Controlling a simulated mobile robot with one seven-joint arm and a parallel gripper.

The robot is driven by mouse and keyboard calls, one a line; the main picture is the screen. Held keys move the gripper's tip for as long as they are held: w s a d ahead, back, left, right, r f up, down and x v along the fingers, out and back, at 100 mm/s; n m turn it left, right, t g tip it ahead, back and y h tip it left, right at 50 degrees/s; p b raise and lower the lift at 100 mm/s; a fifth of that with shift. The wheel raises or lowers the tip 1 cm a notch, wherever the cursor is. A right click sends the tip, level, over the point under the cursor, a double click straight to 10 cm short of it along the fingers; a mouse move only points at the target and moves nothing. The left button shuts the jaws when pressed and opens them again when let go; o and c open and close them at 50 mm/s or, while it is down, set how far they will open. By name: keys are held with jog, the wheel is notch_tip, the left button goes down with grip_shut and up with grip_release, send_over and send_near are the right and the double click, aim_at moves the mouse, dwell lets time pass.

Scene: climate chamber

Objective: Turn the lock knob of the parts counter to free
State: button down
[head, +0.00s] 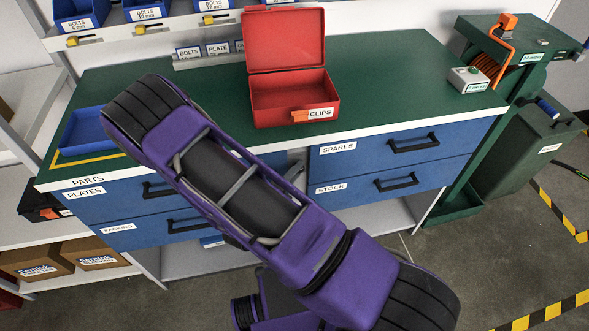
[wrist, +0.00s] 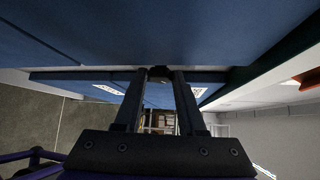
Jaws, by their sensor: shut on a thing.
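The parts counter (head: 420,110) has a green top and blue drawers, and shows in the head view. My arm crosses in front of its left and middle part and hides my gripper there. In the wrist view my gripper (wrist: 160,80) has its two dark fingers reaching to a blue front. They are shut on a small dark rounded piece, which looks like the lock knob (wrist: 160,72). Its pointer and any marks around it cannot be made out, so I cannot tell which way it is turned.
An open red clips box (head: 280,100) and a blue tray (head: 85,130) stand on the counter top. Drawers with black handles, such as spares (head: 380,146) and stock (head: 370,185), look closed. A green machine (head: 500,60) stands at the right. The floor at the right front is clear.

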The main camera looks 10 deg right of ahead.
jog(key=shift+d+r+m+g+y+p, duration=0.15)
jog(key=shift+m+g+y+p, duration=0.15)
jog(key=shift+m+y+p, duration=0.4)
jog(key=shift+d+r+m+g+y+p, duration=0.15)
jog(key=shift+m+g+y+p, duration=0.15)
jog(key=shift+m+y+p, duration=0.45)
jog(key=shift+r+m+g+y+p, duration=0.15)
jog(key=shift+m+g+y+p, duration=0.15)
jog(key=shift+m+y+p, duration=0.4)
jog(key=shift+n+y, duration=0.25)
jog(key=c, duration=0.5)
grip_release()
